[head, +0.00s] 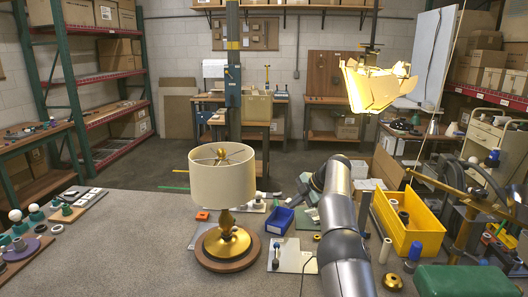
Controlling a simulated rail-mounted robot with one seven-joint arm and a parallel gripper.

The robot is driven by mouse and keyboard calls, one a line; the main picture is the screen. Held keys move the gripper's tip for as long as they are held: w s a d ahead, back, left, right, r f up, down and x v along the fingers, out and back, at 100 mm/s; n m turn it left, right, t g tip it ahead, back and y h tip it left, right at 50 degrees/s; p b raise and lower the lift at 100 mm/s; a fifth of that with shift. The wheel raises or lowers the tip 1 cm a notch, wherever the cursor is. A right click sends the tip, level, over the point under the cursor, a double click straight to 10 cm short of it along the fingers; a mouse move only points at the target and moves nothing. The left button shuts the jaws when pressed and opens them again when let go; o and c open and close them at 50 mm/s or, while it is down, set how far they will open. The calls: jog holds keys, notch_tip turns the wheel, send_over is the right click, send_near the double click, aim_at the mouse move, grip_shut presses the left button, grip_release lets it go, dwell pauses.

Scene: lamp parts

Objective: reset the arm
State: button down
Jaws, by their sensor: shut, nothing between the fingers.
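An assembled lamp stands upright on the grey table. It has a round wooden base (229,259), a brass body (227,236) and a cream drum shade (222,178) with a brass finial (222,154) at the top centre. My arm reaches up from the bottom edge, right of the lamp, and bends over. My gripper (306,190) is at its far end, small and partly hidden by the arm, to the right of the shade and apart from it. It is shut and holds nothing that I can see.
A blue bin (279,221) and a yellow bin (410,226) flank my arm. A green case (467,281) lies at the front right. Small parts (66,210) sit at the left. Bare table (130,250) lies left of the lamp. A bright hanging fixture (372,83) is above right.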

jog(key=w+d+r+m+t+h, duration=0.1)
jog(key=d+r+m+t, duration=0.45)
jog(key=r, duration=0.45)
jog(key=w+d+r+m+t, duration=0.1)
jog(key=d+r+m+t, duration=0.5)
jog(key=r, duration=0.5)
jog(key=s+d+r+m+t+h, duration=0.1)
jog(key=s+d+m+t+h, duration=0.1)
jog(key=s+d+m+h, duration=0.4)
jog(key=s+a+f+m+g, duration=0.2)
jog(key=s+a+f+g, duration=0.2)
jog(key=s, duration=1.2)
jog(key=s+a+f+m+g, duration=0.2)
jog(key=s+a+f+g, duration=0.2)
jog(key=s+f, duration=0.7)
jog(key=s+a+f+m+g, duration=0.2)
jog(key=s+a+f+g, duration=0.3)
jog(key=s, duration=1.8)
notch_tip(320, 180, down, 3)
jog(key=g, duration=0.3)
jog(key=shift+f, duration=0.2)
jog(key=shift+a+m, duration=0.15)
jog(key=shift+m, duration=0.1)
